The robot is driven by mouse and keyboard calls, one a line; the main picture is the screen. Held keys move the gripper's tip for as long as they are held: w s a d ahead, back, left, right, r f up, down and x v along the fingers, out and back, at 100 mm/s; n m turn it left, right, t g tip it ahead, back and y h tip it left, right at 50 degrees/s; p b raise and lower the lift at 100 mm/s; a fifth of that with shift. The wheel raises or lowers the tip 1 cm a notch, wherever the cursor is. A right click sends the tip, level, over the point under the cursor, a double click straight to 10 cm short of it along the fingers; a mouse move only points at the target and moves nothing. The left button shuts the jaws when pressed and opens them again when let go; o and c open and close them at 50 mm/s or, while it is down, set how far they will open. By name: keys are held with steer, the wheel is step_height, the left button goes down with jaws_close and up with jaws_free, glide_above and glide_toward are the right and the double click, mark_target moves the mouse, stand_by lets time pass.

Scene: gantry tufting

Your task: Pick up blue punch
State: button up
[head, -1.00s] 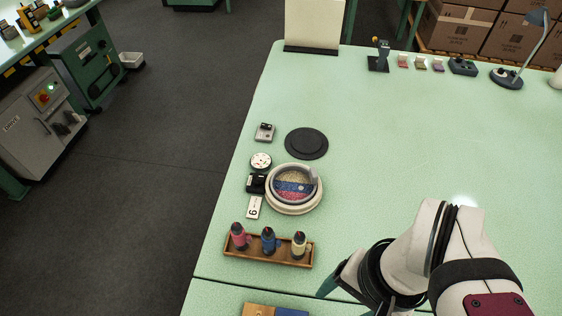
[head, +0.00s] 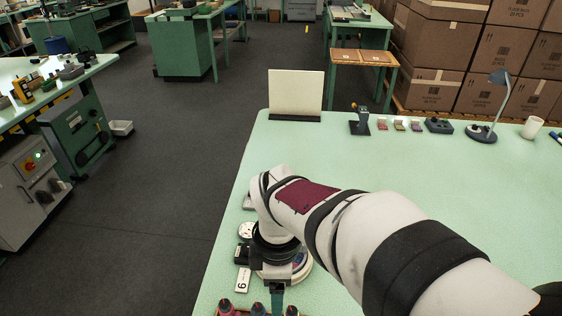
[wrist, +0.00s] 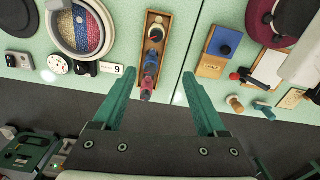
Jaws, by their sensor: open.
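In the head view the tops of the blue punch (head: 258,309), red punch (head: 226,305) and cream punch (head: 291,311) show at the bottom edge. My gripper (wrist: 158,77) is open and empty, its green fingers either side of the red punch in the wrist picture, with the blue punch just beyond the tips. In the head view my gripper (head: 277,298) hangs near the tray; its tips are cut off.
A round dish of coloured beads (wrist: 82,30) stands beside the tray, with a number 9 card (wrist: 111,68) and small devices nearby. Across a table seam are a blue and wooden block (wrist: 224,42) and stamp-like tools. The table's middle (head: 400,170) is clear.

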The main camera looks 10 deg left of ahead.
steer(key=a+f+n, duration=0.1)
steer(key=f, duration=0.4)
steer(key=a+f+n, duration=0.1)
steer(key=f, duration=0.5)
steer(key=w+a+f+n, duration=0.1)
steer(key=a+f+n, duration=0.1)
steer(key=f, duration=0.4)
steer(key=shift+w+f, duration=0.1)
steer(key=shift+f, duration=0.05)
jaws_close()
